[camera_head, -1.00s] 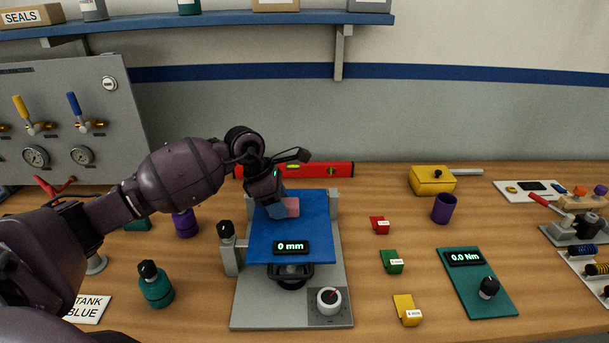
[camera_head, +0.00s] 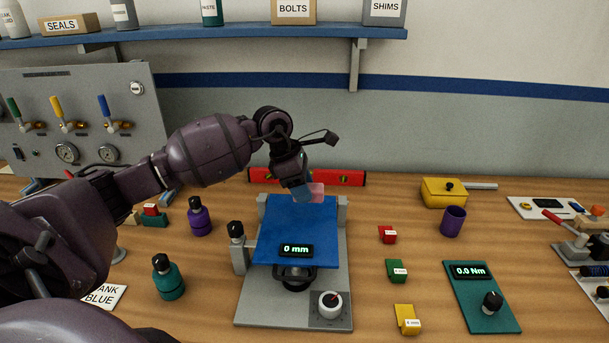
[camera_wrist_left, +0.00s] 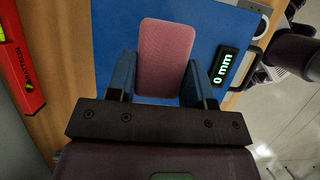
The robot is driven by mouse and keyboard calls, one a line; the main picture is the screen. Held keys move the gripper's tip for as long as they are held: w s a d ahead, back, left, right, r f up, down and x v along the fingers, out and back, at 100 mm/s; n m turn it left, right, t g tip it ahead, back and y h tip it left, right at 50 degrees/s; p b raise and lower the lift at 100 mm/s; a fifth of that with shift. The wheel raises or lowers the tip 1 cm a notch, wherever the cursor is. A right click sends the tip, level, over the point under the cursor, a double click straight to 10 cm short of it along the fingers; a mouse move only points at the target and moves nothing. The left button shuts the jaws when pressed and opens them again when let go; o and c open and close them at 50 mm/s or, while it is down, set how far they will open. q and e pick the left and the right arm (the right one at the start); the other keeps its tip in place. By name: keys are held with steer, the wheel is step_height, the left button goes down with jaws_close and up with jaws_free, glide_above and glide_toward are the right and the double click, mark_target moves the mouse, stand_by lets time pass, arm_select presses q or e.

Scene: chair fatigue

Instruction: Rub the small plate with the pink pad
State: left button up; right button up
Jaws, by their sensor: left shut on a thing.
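The pink pad (camera_head: 317,191) is a soft-looking rounded block. My left gripper (camera_head: 302,193) is shut on it; the wrist view shows the pad (camera_wrist_left: 165,55) between the two blue fingers (camera_wrist_left: 157,80). The pad is over the back edge of a flat blue plate (camera_head: 295,225), the only plate I can make out here, and appears raised above it. The plate lies on a grey stand and has a "0 mm" display (camera_head: 296,250) on its front. The plate also fills the background of the wrist view (camera_wrist_left: 112,25). My right gripper is not in view.
A red level (camera_head: 350,178) lies behind the stand. Teal (camera_head: 167,280) and purple (camera_head: 199,217) bottles stand left. Small red, green and yellow blocks lie right, with bare wood between.

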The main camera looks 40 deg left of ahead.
arm_select(q)
steer(key=shift+r+p, duration=0.3)
steer(key=shift+r, duration=0.7)
